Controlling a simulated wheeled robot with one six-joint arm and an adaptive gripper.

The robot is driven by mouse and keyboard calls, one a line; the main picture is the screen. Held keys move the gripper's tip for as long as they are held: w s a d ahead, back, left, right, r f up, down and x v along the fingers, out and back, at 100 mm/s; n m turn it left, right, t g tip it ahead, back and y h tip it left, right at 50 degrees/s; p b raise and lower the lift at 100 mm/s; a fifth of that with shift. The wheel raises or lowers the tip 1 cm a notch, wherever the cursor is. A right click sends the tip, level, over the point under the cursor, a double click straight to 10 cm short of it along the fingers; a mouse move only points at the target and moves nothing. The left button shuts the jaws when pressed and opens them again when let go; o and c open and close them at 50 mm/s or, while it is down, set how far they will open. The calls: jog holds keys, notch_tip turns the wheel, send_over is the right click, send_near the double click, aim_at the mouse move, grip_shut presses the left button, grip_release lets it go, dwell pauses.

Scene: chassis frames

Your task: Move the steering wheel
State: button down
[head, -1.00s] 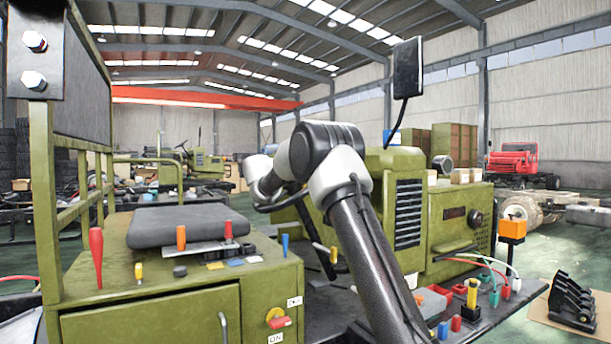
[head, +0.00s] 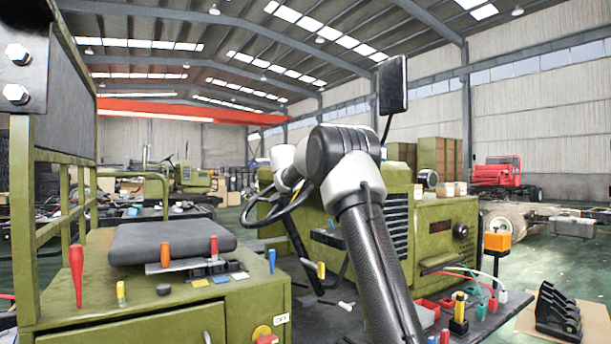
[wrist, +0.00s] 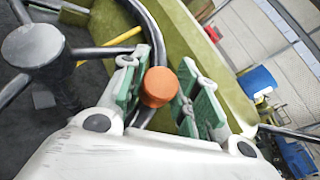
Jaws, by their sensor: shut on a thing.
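The black steering wheel shows in the wrist view, with its grey hub (wrist: 32,45) and spokes at the upper left. Its curved rim (wrist: 152,28) runs down toward my fingers. An orange knob (wrist: 158,87) stands on the rim between the green finger pads. My gripper (wrist: 157,80) is shut on this knob, with one pad on each side of it. In the head view, a dark curved part of the steering wheel (head: 262,219) shows left of my arm. My fingers cannot be made out there, and my arm covers part of the area.
A dark seat pad (head: 165,243) lies on the green cabinet (head: 140,318) at left. A green machine body (head: 445,240) stands behind my arm. A yellow-handled lever (head: 319,268) is below the wheel. A mirror (head: 392,85) rises above, and tools lie on the right shelf.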

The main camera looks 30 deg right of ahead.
jog(key=c, duration=1.1)
grip_release()
jog(key=shift+o, duration=0.2)
jog(key=v, duration=1.2)
jog(key=shift+r, duration=0.1)
